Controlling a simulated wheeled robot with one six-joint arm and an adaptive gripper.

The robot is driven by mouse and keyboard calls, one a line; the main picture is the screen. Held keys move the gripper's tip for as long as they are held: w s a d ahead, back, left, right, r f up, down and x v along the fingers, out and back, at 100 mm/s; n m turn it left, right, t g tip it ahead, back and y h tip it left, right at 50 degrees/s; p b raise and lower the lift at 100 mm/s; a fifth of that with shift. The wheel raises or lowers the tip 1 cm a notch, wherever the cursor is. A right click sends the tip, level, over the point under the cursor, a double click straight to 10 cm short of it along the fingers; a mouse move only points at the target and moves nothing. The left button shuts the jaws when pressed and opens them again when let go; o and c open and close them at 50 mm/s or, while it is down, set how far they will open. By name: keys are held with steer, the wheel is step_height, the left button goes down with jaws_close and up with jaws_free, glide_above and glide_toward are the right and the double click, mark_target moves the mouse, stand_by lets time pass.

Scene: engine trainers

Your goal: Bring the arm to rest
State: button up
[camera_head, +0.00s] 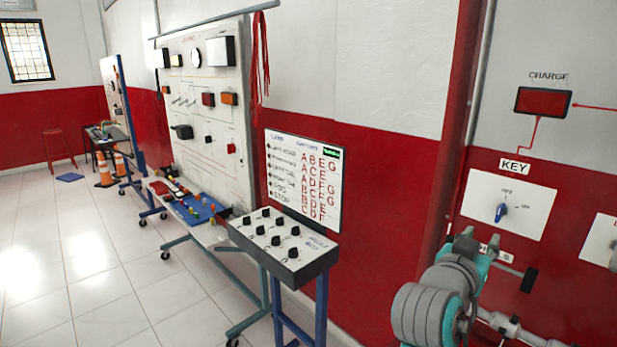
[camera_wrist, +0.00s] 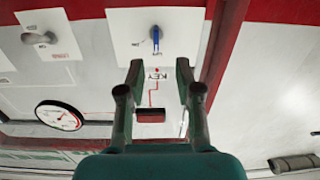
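My gripper (camera_wrist: 160,77) shows in the wrist view with its two fingers apart and nothing between them. The wrist view is upside down, and the fingers point toward the wall panel with the KEY label (camera_wrist: 156,75) and the blue key switch (camera_wrist: 155,34). The gripper appears apart from the switch. In the head view my grey and teal arm (camera_head: 428,308) is folded at the lower right, in front of the red and white wall. The blue key switch (camera_head: 501,212) sits on its white plate above and right of the arm. The fingertips are not clear in the head view.
A control box (camera_head: 285,243) with several black knobs stands on a blue stand left of my arm. A lettered board (camera_head: 303,180) rises behind it. A dark red CHARGE lamp (camera_head: 543,102) is on the wall. A round gauge (camera_wrist: 60,115) shows in the wrist view.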

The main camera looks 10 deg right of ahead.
steer(key=s+a+f+n+t+y, duration=0.2)
steer(key=a+f+n, duration=0.1)
steer(key=f, duration=0.6)
steer(key=s+a+f+n+t+y, duration=0.1)
steer(key=a+f+n+y, duration=0.25)
steer(key=f, duration=0.45)
steer(key=s+a+f+n+t+y, duration=0.1)
steer(key=s+a+f+n+y, duration=0.35)
steer(key=s+f, duration=0.75)
steer(key=s+a+f+y, duration=0.2)
steer(key=s+a+f, duration=0.1)
steer(key=s, duration=0.4)
steer(key=s+a+f+y, duration=0.1)
steer(key=s+a+f, duration=0.15)
steer(key=s, duration=0.45)
steer(key=s+r+m+y, duration=0.1)
steer(key=s+r, duration=0.1)
steer(key=s, duration=1.2)
steer(key=shift+a+g, duration=0.3)
